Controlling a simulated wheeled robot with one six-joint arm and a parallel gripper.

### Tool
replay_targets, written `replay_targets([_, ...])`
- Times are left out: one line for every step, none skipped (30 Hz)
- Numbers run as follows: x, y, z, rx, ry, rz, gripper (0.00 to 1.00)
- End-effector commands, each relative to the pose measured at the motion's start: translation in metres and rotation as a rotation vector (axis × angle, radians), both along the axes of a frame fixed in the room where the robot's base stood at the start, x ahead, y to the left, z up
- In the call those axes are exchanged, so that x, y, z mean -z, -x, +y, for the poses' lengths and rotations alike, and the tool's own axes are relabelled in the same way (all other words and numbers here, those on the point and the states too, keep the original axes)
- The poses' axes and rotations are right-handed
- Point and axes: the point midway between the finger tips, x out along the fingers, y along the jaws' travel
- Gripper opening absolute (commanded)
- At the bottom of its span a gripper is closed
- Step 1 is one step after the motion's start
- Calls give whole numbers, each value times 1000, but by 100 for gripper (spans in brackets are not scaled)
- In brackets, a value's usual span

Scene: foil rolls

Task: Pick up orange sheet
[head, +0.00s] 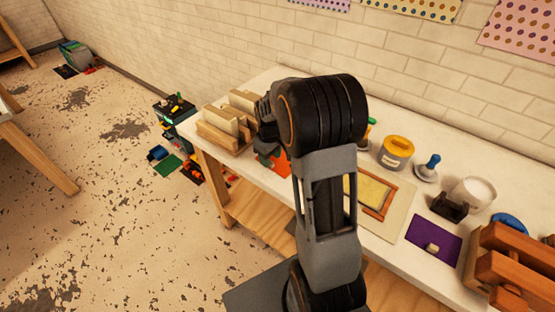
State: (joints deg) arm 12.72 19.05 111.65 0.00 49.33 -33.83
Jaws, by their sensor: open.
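The orange sheet (283,168) lies on the white workbench (400,255), left of the middle. Only a part of it shows, because my arm hides its right side. My gripper (266,160) is at the sheet's left end, pointing down close above the bench. It is open, and no sheet shows held in it. I cannot tell whether the fingers touch the sheet, as they are small and dark in this view.
A wooden rack (225,133) stands left of my gripper. Right of my arm lie a framed yellow panel (370,192), a yellow tub (396,153), a blue-handled stamp (428,167), a white cup (472,194), a purple sheet (425,235) and a reddish wooden rack (515,265).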

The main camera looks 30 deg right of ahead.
Motion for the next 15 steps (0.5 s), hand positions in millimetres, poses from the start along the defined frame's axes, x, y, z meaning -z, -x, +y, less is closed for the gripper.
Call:
replay_targets([6,0,0,0,-1,4,47])
replay_targets([9,0,0,0,0,2,47])
replay_targets([13,0,0,0,0,2,47])
replay_targets([15,0,0,0,-1,1,47])
replay_targets([17,0,0,0,-1,1,47])
replay_targets([19,0,0,0,-1,1,47])
replay_targets([20,0,0,0,-1,1,47])
replay_targets([21,0,0,0,-1,1,47])
replay_targets([22,0,0,0,0,0,47])
replay_targets([22,0,0,0,0,0,47])
replay_targets([22,0,0,0,0,0,47])
replay_targets([21,0,0,0,0,0,47])
replay_targets([21,0,0,0,0,0,47])
replay_targets([21,0,0,0,0,0,47])
replay_targets([21,0,0,0,0,0,44])
